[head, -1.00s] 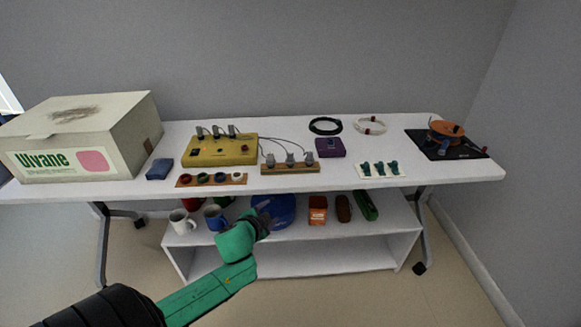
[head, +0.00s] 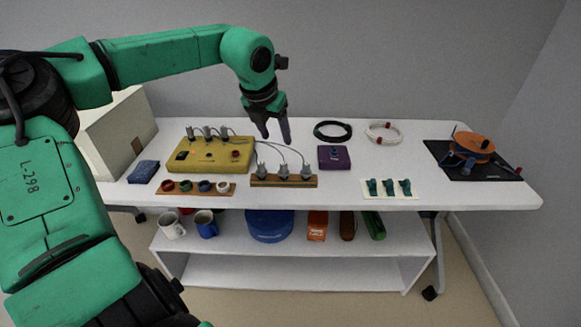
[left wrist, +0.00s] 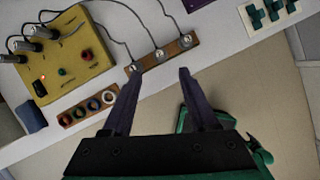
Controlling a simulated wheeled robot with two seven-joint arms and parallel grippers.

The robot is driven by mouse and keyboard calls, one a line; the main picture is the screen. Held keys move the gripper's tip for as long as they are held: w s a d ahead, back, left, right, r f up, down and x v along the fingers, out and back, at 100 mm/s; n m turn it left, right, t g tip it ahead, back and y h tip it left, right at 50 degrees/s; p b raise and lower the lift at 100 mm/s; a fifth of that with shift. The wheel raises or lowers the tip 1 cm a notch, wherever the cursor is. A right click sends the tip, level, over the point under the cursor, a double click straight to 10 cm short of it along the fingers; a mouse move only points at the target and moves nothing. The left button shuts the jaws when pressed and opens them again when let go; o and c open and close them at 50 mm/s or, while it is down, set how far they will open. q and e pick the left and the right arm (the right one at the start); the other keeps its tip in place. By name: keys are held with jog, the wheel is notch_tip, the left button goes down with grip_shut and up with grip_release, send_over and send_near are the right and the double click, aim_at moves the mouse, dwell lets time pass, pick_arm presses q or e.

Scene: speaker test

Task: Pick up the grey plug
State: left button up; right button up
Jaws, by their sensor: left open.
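Several grey plugs are in view. Three stand in a row on a wooden strip (head: 284,183): a left plug (head: 261,171), a middle plug (head: 283,172) and a right plug (head: 306,171). Cables run from them towards the yellow box (head: 236,163), whose back edge carries more grey connectors (head: 207,134). My left gripper (head: 276,136) is open and empty, pointing down above the table, behind the strip in the head view. In the left wrist view its fingers (left wrist: 160,76) spread just below the strip, with the middle plug (left wrist: 160,54) between and beyond their tips. My right gripper is out of view.
A strip with coloured rings (head: 196,188), a blue block (head: 144,171), a purple box (head: 334,158) and a white card with teal pieces (head: 390,196) surround the plugs. Cable coils (head: 333,131) lie behind. A black mat with an orange reel (head: 473,143) is at right.

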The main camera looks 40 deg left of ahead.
pick_arm(q)
send_near(283, 163)
jog(key=x, duration=0.4)
jog(key=shift+w+f, duration=0.2)
jog(key=shift+f, duration=0.1)
jog(key=shift+w+f, duration=0.15)
jog(key=shift+f, duration=0.2)
jog(key=p+x, duration=0.1)
jog(key=x, duration=0.3)
jog(key=shift+f, duration=0.4)
grip_shut()
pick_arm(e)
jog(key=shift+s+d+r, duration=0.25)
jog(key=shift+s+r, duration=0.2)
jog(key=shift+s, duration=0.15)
pick_arm(q)
jog(key=shift+r, duration=0.15)
notch_tip(283, 163, up, 20)
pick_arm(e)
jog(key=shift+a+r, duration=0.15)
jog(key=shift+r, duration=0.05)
